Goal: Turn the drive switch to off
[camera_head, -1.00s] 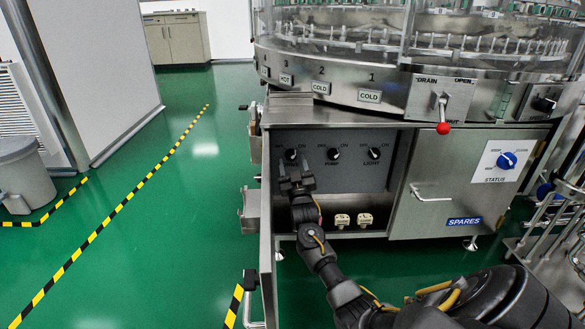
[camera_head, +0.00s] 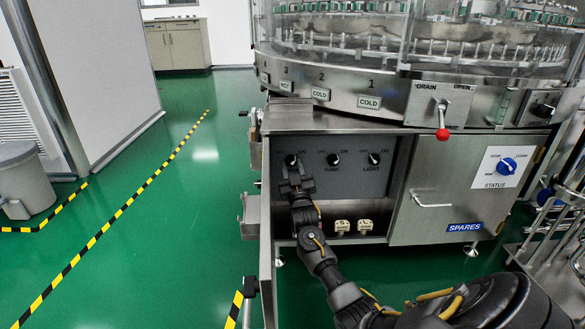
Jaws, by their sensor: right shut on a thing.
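The drive switch (camera_head: 291,160) is a black round knob at the left of a grey panel (camera_head: 350,190) on the washer's front. Its lower part is hidden by my right gripper (camera_head: 293,170). My right gripper reaches up to it from below, with its fingers closed on the knob. The label under this knob is covered. The pump knob (camera_head: 333,160) and the light knob (camera_head: 374,159) sit to its right, untouched. My left gripper is not in view.
An open panel door (camera_head: 266,230) stands just left of my right arm. A red-tipped drain lever (camera_head: 442,134) and a blue status knob (camera_head: 508,165) are to the right.

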